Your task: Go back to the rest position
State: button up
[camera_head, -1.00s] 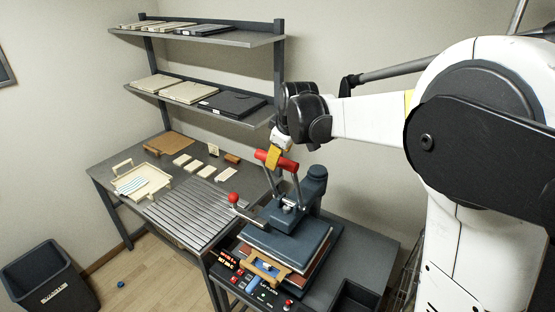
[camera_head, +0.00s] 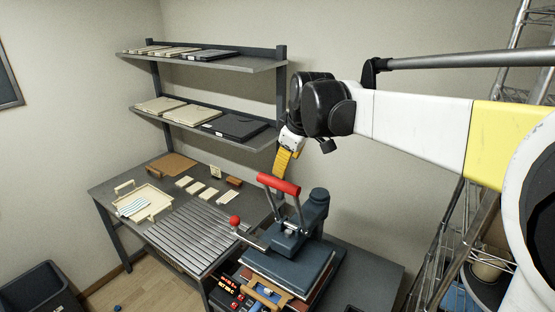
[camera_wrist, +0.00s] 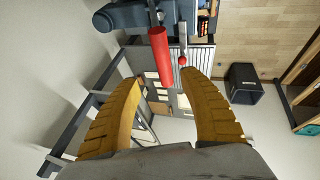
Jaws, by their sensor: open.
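My gripper (camera_head: 283,160) hangs above and behind the heat press, its yellow fingers pointing down. In the wrist view my gripper (camera_wrist: 165,100) has its two ribbed fingers spread wide with nothing between them. The red press handle (camera_head: 278,184) is just below the fingers in the head view. It also shows in the wrist view (camera_wrist: 161,56), beyond the fingertips. The dark blue press (camera_head: 290,268) stands on the table at the lower middle. A lever with a red ball (camera_head: 234,221) sticks out to its left.
A grey workbench holds a ribbed metal plate (camera_head: 195,236) and a cream tray (camera_head: 145,206). Shelves (camera_head: 200,60) with flat boxes rise behind. A wire rack (camera_head: 470,215) stands at the right. A dark bin (camera_head: 40,288) is on the floor at lower left.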

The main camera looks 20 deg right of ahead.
jog(key=s+a+f+m+t+b, duration=0.1)
jog(key=s+f+m+b, duration=0.8)
jog(key=s+f+b, duration=1.1)
jog(key=s+f, duration=0.7)
jog(key=f, duration=0.2)
jog(key=shift+s+f+b, duration=0.3)
jog(key=shift+s, duration=0.05)
